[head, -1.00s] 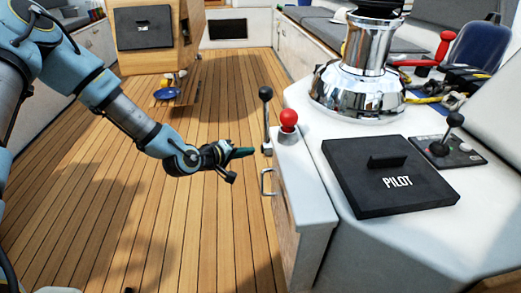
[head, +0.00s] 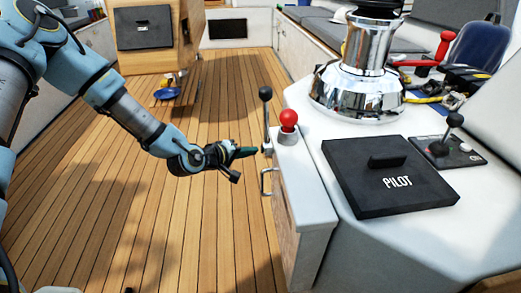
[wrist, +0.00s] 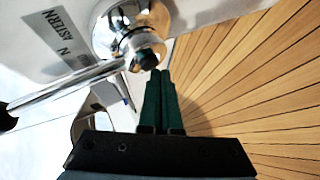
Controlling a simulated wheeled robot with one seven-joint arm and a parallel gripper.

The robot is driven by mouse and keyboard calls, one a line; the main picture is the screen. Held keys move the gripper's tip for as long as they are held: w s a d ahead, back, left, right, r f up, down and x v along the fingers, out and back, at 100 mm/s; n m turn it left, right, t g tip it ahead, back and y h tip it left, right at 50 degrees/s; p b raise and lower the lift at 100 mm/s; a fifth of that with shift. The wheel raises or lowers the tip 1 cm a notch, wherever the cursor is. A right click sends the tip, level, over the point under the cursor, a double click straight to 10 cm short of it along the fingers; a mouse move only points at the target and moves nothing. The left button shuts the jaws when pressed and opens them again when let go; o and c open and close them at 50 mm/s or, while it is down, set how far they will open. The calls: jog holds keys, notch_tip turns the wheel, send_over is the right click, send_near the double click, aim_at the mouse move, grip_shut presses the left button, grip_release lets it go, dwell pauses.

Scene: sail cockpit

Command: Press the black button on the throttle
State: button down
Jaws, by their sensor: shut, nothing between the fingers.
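The throttle lever (head: 266,118) stands upright on the side of the white cockpit console, with a black knob on top. In the wrist view its chrome hub (wrist: 122,24) is at top centre, with the lever (wrist: 62,88) running to the lower left. The black button (wrist: 147,59) sits on the end of the hub. My gripper (head: 256,151) is shut and empty, its green fingers pointing at the hub from the left. In the wrist view the fingertips (wrist: 160,73) are right beside the button; I cannot tell whether they touch it.
A metal handle (head: 267,182) sticks out below on the console's side. The black PILOT box (head: 388,176) and chrome winch (head: 360,75) are on the console. The wooden deck (head: 140,200) left is open.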

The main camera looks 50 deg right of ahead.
jog(key=shift+s+d, duration=0.25)
jog(key=shift+d, duration=0.1)
dwell(0.4)
dwell(0.3)
jog(key=shift+w+a, duration=0.5)
jog(key=shift+a, duration=0.2)
jog(key=shift+w+a+p, duration=0.2)
jog(key=shift+w+a, duration=0.6)
jog(key=shift+a, duration=0.2)
jog(key=shift+w+a+p, duration=0.15)
jog(key=shift+w+a, duration=0.65)
jog(key=shift+a, duration=0.15)
